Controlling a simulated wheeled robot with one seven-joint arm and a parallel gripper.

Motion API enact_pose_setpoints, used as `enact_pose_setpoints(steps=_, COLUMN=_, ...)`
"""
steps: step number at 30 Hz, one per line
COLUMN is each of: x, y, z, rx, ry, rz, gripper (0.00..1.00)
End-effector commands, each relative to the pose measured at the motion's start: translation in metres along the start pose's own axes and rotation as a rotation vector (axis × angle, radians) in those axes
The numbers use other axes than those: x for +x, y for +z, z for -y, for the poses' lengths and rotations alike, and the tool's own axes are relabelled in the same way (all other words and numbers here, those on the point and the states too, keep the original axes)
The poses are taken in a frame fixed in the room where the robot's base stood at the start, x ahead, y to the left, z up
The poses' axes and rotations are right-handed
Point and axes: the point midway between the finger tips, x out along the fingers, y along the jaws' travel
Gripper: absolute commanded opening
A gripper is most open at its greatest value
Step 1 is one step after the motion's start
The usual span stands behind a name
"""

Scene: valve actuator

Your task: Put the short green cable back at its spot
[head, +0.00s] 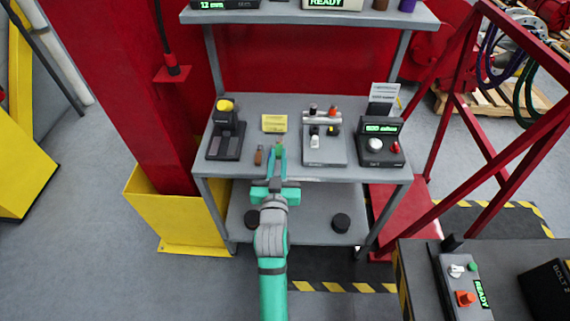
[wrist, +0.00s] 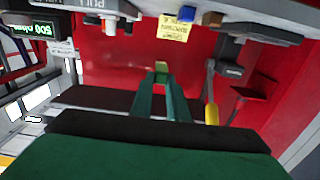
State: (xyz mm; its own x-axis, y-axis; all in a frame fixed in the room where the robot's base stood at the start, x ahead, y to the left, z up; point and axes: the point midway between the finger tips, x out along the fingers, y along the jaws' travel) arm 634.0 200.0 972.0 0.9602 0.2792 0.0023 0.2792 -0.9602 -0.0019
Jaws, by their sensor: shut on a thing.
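My gripper (head: 278,151) is over the front edge of the grey workbench, between a brown-handled tool and a device with small knobs. In the wrist view its two green fingers (wrist: 161,78) are close together on a small yellow-green piece (wrist: 161,67) at their tips. I cannot tell whether this piece is part of the short green cable. Dark green cable loops (head: 516,100) hang on the red frame at the right, beside purple ones. No marked spot for a cable is clear to me.
On the bench (head: 345,171) stand a yellow-topped device (head: 227,130), a yellow note (head: 274,123), the knobbed device (head: 324,145) and a display unit (head: 380,145). A shelf (head: 310,16) crosses above. A red column (head: 125,80) stands left.

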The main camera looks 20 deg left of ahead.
Motion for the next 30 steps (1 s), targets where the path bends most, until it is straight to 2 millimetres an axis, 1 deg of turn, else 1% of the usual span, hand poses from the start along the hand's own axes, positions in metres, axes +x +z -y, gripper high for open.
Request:
enact_pose_setpoints(steps=1, x=0.008, y=0.010, z=-0.003, rx=-0.001, ry=0.002, rz=0.004, gripper=0.00)
enact_pose_setpoints(steps=6, x=0.029, y=0.038, z=-0.010, rx=-0.001, ry=0.002, rz=0.002, gripper=0.00)
enact_pose_setpoints(steps=10, x=0.039, y=0.049, z=-0.014, rx=-0.001, ry=0.002, rz=0.001, gripper=0.00)
enact_pose_setpoints(steps=17, x=0.047, y=0.060, z=-0.018, rx=0.000, ry=0.004, rz=0.001, gripper=0.00)
enact_pose_setpoints(steps=21, x=0.047, y=0.080, z=-0.017, rx=-0.002, ry=0.003, rz=0.003, gripper=0.00)
enact_pose_setpoints(steps=24, x=0.047, y=0.090, z=-0.017, rx=-0.001, ry=0.003, rz=0.002, gripper=0.00)
enact_pose_setpoints(steps=30, x=0.047, y=0.090, z=-0.017, rx=0.000, ry=0.003, rz=-0.001, gripper=0.00)
